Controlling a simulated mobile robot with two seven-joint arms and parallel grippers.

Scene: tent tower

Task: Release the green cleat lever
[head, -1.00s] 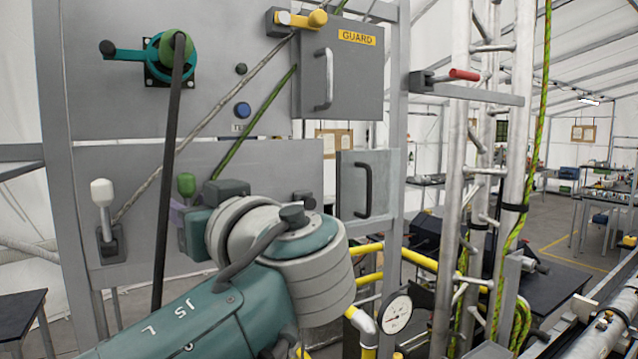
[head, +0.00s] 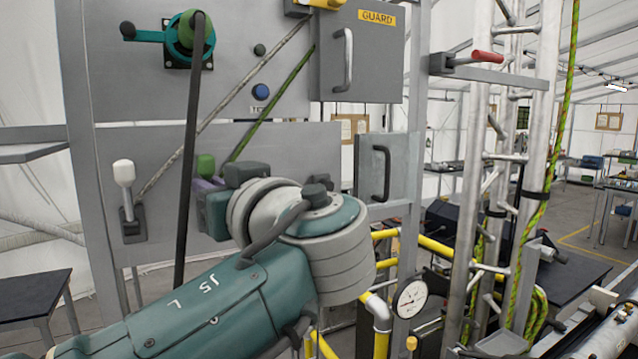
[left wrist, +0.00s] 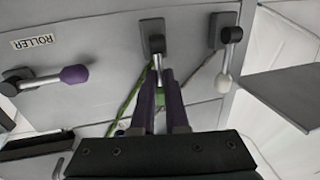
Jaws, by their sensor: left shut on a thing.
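The green cleat lever (head: 206,164) stands on the lower grey panel, its green knob showing just above my left gripper (head: 204,184). In the left wrist view, the purple fingers of my left gripper (left wrist: 160,90) close on either side of the green lever (left wrist: 160,99). Its metal rod runs from the fingertips to a dark base on the panel. My left gripper is shut on the lever knob. In the head view, my gripper and wrist hide the lever's base. My right gripper is not in view.
A white-knobbed lever (head: 124,176) stands left of the green one. A purple-knobbed lever (left wrist: 75,74) shows near the ROLLER label. Green and grey ropes run diagonally across the panel. The guard box (head: 377,60) is above right.

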